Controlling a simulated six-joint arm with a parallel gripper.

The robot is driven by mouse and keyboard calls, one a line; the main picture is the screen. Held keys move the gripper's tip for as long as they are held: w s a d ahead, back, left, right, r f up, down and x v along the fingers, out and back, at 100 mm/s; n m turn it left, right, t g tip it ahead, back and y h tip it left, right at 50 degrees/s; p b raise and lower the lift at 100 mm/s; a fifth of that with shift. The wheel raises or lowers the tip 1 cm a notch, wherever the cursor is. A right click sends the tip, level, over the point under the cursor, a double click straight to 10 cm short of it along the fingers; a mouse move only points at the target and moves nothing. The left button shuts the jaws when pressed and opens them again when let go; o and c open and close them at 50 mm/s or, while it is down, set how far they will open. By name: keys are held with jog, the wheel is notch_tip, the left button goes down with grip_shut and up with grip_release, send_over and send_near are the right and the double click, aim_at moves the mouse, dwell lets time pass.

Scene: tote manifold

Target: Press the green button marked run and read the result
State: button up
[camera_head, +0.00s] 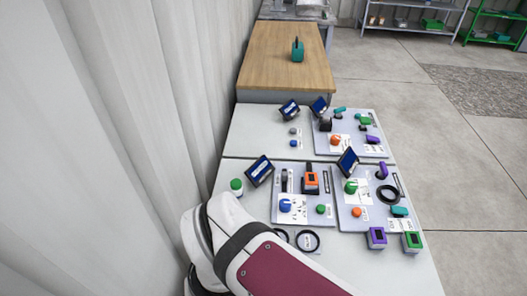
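A round green button (237,185) sits on a small pale base at the left edge of the white table. A small green round part (321,209) sits on the middle panel (292,171), and a green knob (351,187) sits on the right panel (345,213). The labels are too small to read, so I cannot tell which is marked run. Small dark-blue displays stand tilted beside the panels, one (260,170) near the left green button; their text is unreadable. My gripper is out of view; only my arm link shows at the bottom.
A third panel (345,147) stands farther back with orange, green and purple parts. Dark rings (308,241) and purple and green boxes (377,238) lie at the front. A wooden table (275,60) stands behind. A corrugated wall (150,110) rises close on the left.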

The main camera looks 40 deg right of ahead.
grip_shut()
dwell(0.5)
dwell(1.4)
